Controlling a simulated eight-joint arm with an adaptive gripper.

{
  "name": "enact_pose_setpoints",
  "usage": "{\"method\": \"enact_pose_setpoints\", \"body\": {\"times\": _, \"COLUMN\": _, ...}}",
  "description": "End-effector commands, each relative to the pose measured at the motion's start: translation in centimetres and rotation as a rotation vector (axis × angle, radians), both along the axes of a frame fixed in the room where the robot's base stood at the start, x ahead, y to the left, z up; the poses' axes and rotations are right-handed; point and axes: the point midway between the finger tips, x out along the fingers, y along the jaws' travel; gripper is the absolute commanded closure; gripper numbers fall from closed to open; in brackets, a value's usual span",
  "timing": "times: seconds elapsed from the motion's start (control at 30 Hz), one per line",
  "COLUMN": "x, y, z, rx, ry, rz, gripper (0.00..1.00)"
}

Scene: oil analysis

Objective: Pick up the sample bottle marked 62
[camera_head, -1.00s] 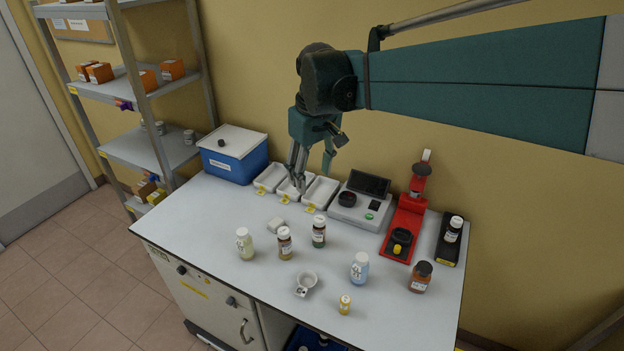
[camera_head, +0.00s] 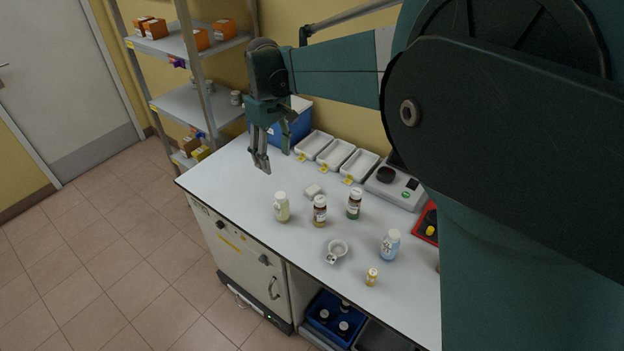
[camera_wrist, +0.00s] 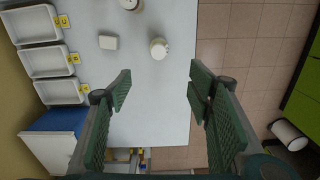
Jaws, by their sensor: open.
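Several bottles stand upright on the bench; their label numbers are too small to read, so I cannot tell which is 62. They are a pale yellow bottle with a white cap (camera_head: 282,208), a brown bottle (camera_head: 319,213), a dark green bottle (camera_head: 353,205), a light blue bottle (camera_head: 389,246) and a small yellow vial (camera_head: 371,278). My gripper (camera_head: 274,160) is open and empty above the bench's left end, behind and left of the pale yellow bottle. In the wrist view a white-capped bottle (camera_wrist: 159,48) lies beyond the open fingers (camera_wrist: 160,76).
White trays (camera_head: 336,154), a blue box (camera_head: 300,128) and a scale (camera_head: 396,187) line the back. A shelf (camera_head: 200,95) stands left. Below, a blue crate (camera_head: 322,338) holds bottles. My arm hides the bench's right end.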

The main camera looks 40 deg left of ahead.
Motion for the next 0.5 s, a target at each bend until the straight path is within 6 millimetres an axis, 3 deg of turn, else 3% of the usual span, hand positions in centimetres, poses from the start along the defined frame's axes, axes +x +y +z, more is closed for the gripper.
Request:
{"method": "enact_pose_setpoints", "body": {"times": 0.23, "x": 0.2, "y": -0.2, "z": -5.7, "rx": 0.0, "ry": -0.001, "rz": -0.003, "gripper": 0.49}}
{"method": "enact_pose_setpoints", "body": {"times": 0.5, "x": 0.2, "y": -0.2, "z": -13.7, "rx": 0.001, "ry": -0.001, "rz": -0.003, "gripper": 0.49}}
